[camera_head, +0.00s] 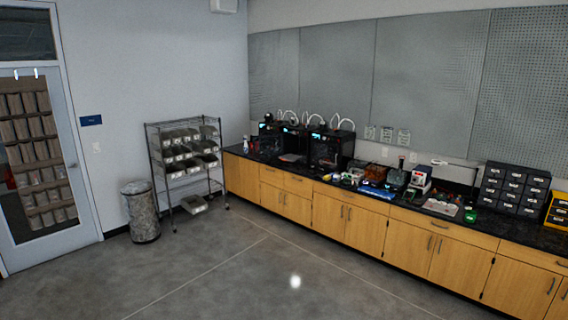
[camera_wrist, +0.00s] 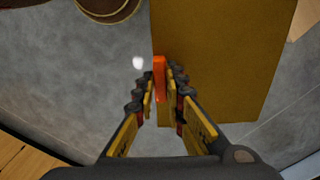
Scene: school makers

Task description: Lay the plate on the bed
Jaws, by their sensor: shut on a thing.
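The plate (camera_wrist: 225,55) is a flat, golden-brown rectangular sheet that fills the upper middle and right of the wrist view. My gripper (camera_wrist: 161,88) is shut at its near left edge, around a narrow orange piece (camera_wrist: 159,75) that looks like a tab on it. The plate is held above the grey floor, and its far edge runs out of the picture. My gripper and the plate do not show in the head view. Black 3D printers (camera_head: 327,147) stand on the counter there. Their beds are too small and dark to make out clearly.
The dark counter (camera_head: 459,216) over wooden cabinets (camera_head: 348,222) runs along the right wall, crowded with tools and drawer units (camera_head: 513,188). A wire rack (camera_head: 186,160) and a bin (camera_head: 141,211) stand at the left. The floor (camera_head: 235,275) in front is clear.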

